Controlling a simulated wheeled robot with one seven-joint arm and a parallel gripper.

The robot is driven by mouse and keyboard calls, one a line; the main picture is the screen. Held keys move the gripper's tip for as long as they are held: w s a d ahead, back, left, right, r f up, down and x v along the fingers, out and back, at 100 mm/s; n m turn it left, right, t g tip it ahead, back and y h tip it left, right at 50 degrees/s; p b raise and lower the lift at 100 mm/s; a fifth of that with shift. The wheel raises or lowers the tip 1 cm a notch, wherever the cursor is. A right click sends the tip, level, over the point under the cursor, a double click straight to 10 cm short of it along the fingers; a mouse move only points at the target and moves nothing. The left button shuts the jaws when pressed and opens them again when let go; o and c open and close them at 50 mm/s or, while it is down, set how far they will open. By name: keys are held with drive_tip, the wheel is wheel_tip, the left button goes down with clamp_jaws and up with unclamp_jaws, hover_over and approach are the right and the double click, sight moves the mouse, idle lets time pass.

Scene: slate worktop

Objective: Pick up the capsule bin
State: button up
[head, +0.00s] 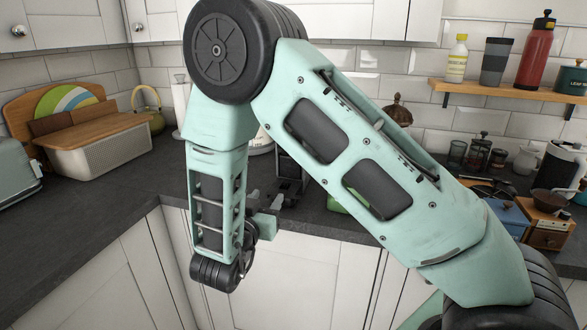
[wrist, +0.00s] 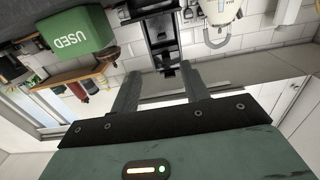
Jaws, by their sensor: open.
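The capsule bin is most likely the green box marked "USED" (wrist: 75,33), at the upper left of the wrist view. In the head view only a small green part (head: 337,206) shows at the counter's front, mostly hidden behind my arm. My gripper (wrist: 160,72) is open, with two dark fingers apart and nothing between them. The bin lies to the left of the fingers in the wrist view, clear of them. In the head view my gripper (head: 264,205) is near the counter's front edge, left of the green part and partly hidden by my arm.
A dark coffee machine (head: 291,180) stands behind my gripper. A bread bin (head: 98,150) is at the left. A wooden shelf (head: 505,91) holds bottles at the right. Glass jars (head: 475,154) and a wooden grinder (head: 545,229) stand below it. The left counter's front is bare.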

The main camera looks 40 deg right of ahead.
drive_tip(key=p, duration=0.3)
approach(288, 166)
drive_tip(key=shift+w+d+r, duration=0.1)
drive_tip(key=shift+w+d, duration=0.1)
drive_tip(key=shift+d, duration=0.25)
drive_tip(key=shift+w+d+r, duration=0.15)
drive_tip(key=shift+d, duration=0.3)
drive_tip(key=shift+f+p+x, duration=0.2)
drive_tip(key=shift+p+x, duration=0.9)
drive_tip(key=shift+x, duration=1.85)
drive_tip(key=shift+w+a, duration=0.15)
drive_tip(key=shift+a, duration=0.05)
clamp_jaws()
